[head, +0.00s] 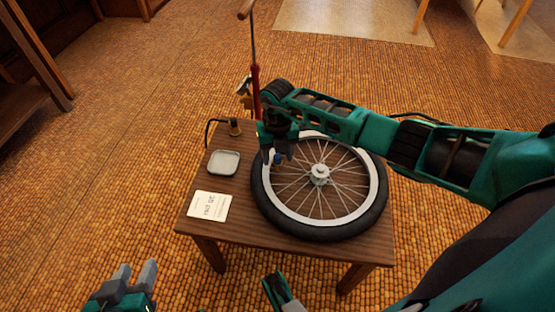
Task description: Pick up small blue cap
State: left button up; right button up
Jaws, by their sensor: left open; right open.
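A small blue cap (278,159) shows at the upper left of the spoked wheel (373,212), just inside its pale rim. My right gripper (279,157) comes in from the right, points down over that part of the wheel and is open. Its fingers are right by the cap and partly hide it; I cannot tell whether they touch it. My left gripper (135,272) is open and empty at the bottom left, in front of the table and away from the wheel.
The wheel lies flat on a small wooden table (300,240). Left of it are a shallow grey tray (224,163), a white printed card (209,206) and a brass fitting (235,128) with a black hose. A red pump (255,85) stands upright behind.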

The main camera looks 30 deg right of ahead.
grip_shut()
dwell(0.4)
jog(key=shift+r, duration=0.15)
